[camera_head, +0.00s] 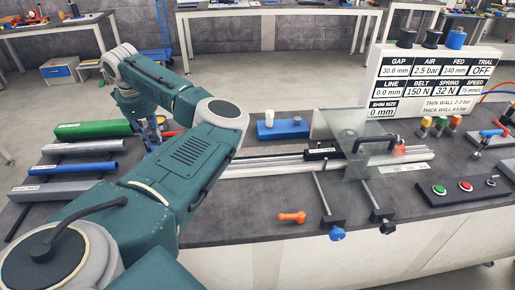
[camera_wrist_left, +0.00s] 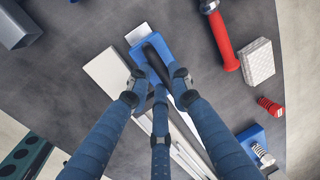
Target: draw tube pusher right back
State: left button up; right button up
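The tube pusher appears to be the blue block with a dark handle (camera_wrist_left: 150,48) in the left wrist view, sitting at the end of pale rails (camera_wrist_left: 190,150). My left gripper (camera_wrist_left: 158,76) has its fingers around it, with tips close on both sides. Whether they press on it is unclear. In the head view my left gripper (camera_head: 152,138) points down at the left end of the bench setup, and my own arm hides most of the pusher. My right gripper is out of view.
A red-handled tool (camera_wrist_left: 224,42) and a pale block (camera_wrist_left: 257,62) lie near the gripper.

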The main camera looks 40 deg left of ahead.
pick_arm(q)
jog(key=o, duration=0.4)
jog(key=r, duration=0.2)
jog(key=r+p, duration=0.1)
jog(key=r, duration=0.3)
jog(key=shift+s+d+p, duration=0.3)
jog(key=shift+s+d, duration=0.1)
jog(key=shift+f, duration=0.1)
